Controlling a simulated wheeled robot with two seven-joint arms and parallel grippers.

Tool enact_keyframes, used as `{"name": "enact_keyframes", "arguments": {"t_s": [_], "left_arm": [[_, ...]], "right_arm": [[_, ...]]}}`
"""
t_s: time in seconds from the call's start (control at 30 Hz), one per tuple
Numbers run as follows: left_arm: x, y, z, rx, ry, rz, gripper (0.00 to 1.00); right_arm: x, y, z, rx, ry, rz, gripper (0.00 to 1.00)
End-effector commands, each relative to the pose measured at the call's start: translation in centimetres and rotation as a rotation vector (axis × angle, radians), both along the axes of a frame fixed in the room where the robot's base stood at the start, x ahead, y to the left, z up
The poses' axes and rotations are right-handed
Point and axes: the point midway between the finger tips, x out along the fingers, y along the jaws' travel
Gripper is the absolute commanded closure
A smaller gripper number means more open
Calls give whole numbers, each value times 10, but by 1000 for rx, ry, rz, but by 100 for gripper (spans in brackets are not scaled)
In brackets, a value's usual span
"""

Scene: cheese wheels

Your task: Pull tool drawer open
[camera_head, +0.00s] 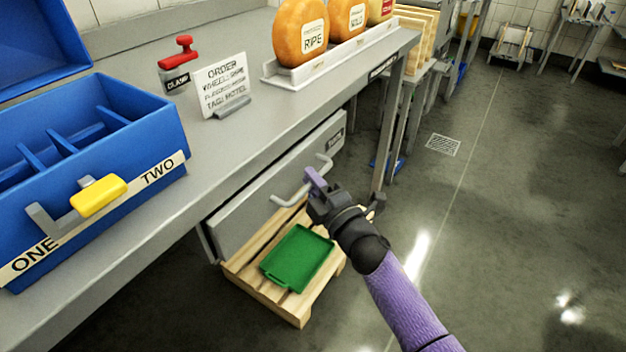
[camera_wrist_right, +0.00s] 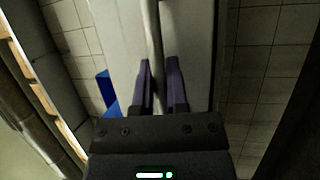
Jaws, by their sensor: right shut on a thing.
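The tool drawer (camera_head: 255,198) has a grey front with a small dark label and sits under the workbench. Its bar handle (camera_head: 289,197) is pale grey and runs across the front. My right gripper (camera_head: 315,182), with purple fingers, is at the handle. In the right wrist view the two fingers (camera_wrist_right: 160,75) lie on either side of the handle bar (camera_wrist_right: 154,35), shut on it. The drawer's inside is not visible, and I cannot tell how far it is pulled out. My left gripper is not in view.
A green tray (camera_head: 298,257) lies on a wooden pallet (camera_head: 240,268) below the drawer. The workbench (camera_head: 215,150) holds a blue divided box (camera_head: 100,125), a red-topped clamp (camera_head: 180,50), an order sign (camera_head: 222,85) and cheese wheels (camera_head: 300,30). Open floor (camera_head: 500,200) lies to the right.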

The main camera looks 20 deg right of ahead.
Motion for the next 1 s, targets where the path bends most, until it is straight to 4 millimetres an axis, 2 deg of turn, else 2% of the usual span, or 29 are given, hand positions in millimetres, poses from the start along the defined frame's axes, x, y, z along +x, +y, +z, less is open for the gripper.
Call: {"name": "enact_keyframes", "arguments": {"t_s": [0.63, 1.0], "left_arm": [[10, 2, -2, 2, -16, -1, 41], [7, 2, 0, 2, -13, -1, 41]], "right_arm": [[0, 0, -1, -1, 2, 0, 100], [-3, -2, -1, -1, 3, 0, 100]]}}
